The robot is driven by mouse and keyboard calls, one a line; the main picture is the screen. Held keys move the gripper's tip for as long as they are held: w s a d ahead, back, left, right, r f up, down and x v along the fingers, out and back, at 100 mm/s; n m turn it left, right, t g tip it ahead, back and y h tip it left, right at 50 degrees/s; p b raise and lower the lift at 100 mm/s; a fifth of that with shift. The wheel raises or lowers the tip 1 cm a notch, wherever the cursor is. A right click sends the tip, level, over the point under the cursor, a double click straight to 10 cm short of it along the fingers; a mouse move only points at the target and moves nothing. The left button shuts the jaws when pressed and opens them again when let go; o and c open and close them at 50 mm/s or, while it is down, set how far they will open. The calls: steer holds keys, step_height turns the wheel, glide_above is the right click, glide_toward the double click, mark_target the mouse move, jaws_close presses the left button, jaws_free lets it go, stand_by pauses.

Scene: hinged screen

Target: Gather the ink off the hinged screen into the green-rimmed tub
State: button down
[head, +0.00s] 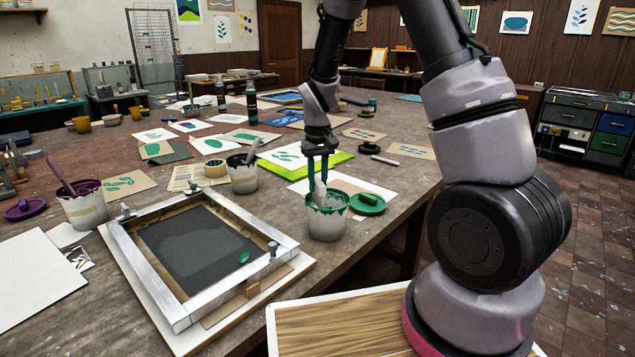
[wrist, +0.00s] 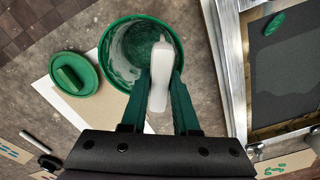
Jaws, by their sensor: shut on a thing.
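The green-rimmed tub (head: 327,230) stands on the table right of the screen; in the wrist view its green rim (wrist: 107,52) surrounds green ink (wrist: 140,32) smeared inside. My gripper (head: 318,186) points down at the tub's mouth. Its green fingers (wrist: 161,78) are shut on a pale, rounded tool (wrist: 162,58), whose end is over or in the tub; how deep I cannot tell. The hinged screen (head: 283,243) lies flat, with an aluminium frame and dark mesh. A small green ink patch (head: 244,257) is on its near right part, also visible in the wrist view (wrist: 274,23).
A green lid (head: 367,203) lies right of the tub, on white paper. A grey tub with a tool (head: 242,176) stands behind the screen. A purple-rimmed tub (head: 83,208) stands left. Prints and bottles cover the far table. A wooden board (head: 340,325) is at the front.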

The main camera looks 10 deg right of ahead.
steer(key=shift+d, duration=0.25)
steer(key=shift+r, duration=3.55)
